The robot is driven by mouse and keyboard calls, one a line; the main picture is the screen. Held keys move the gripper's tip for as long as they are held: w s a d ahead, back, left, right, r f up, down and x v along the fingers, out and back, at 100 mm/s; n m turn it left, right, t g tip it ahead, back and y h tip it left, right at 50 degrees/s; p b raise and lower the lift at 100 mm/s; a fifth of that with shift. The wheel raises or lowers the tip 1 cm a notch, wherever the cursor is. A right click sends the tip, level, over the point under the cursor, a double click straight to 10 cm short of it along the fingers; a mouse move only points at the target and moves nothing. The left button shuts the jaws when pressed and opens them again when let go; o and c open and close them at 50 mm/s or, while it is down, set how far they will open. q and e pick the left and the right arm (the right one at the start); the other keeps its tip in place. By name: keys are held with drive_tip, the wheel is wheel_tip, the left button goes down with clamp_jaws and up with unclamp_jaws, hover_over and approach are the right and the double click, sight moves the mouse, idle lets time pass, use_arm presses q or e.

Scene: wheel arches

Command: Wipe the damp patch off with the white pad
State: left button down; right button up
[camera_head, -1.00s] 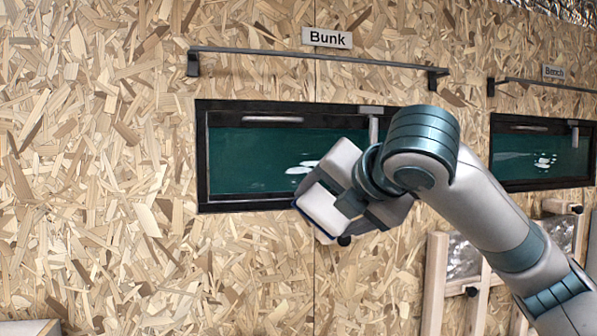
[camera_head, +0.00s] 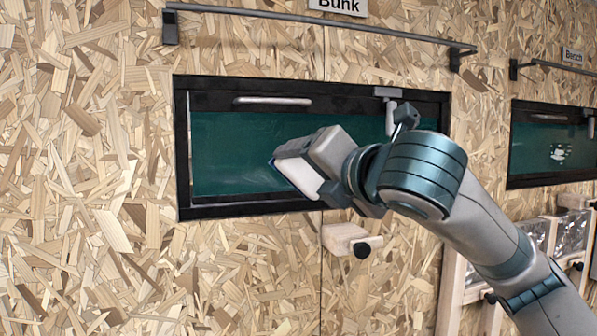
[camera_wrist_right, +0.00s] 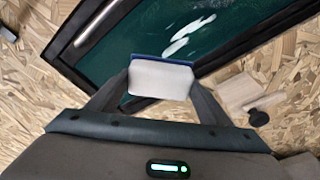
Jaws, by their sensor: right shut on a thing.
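My right gripper (camera_head: 325,175) is shut on the white pad (camera_head: 296,176), which has a blue edge. The pad is in front of the lower part of the dark green window (camera_head: 235,150) under the "Bunk" sign. In the right wrist view the pad (camera_wrist_right: 160,78) sits between the two fingers of the gripper (camera_wrist_right: 160,90). The whitish damp patch (camera_wrist_right: 188,35) shows on the window pane just beyond the pad. In the head view my gripper hides this patch. I cannot tell whether the pad touches the pane. My left gripper is not in view.
A grey rail (camera_head: 320,31) runs above the black-framed window. A silver handle (camera_head: 272,101) and a latch (camera_head: 388,95) are on the frame. A wooden block (camera_head: 345,238) with a black knob sticks out below. Another window (camera_head: 545,155), with whitish marks, is at the right.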

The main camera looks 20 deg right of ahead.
sight(295, 166)
drive_tip(key=shift+s+r, duration=0.15)
drive_tip(key=shift+s, duration=0.2)
drive_tip(key=shift+s+r, duration=0.1)
drive_tip(key=shift+s, duration=0.2)
drive_tip(key=shift+s+d, duration=0.1)
drive_tip(key=shift+w, duration=1.25)
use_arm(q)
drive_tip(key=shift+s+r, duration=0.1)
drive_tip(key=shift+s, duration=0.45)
use_arm(e)
drive_tip(key=shift+w, duration=2)
use_arm(q)
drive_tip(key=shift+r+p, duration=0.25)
drive_tip(key=shift+p, duration=0.1)
use_arm(e)
drive_tip(key=shift+w+a, duration=0.2)
drive_tip(key=shift+w, duration=0.4)
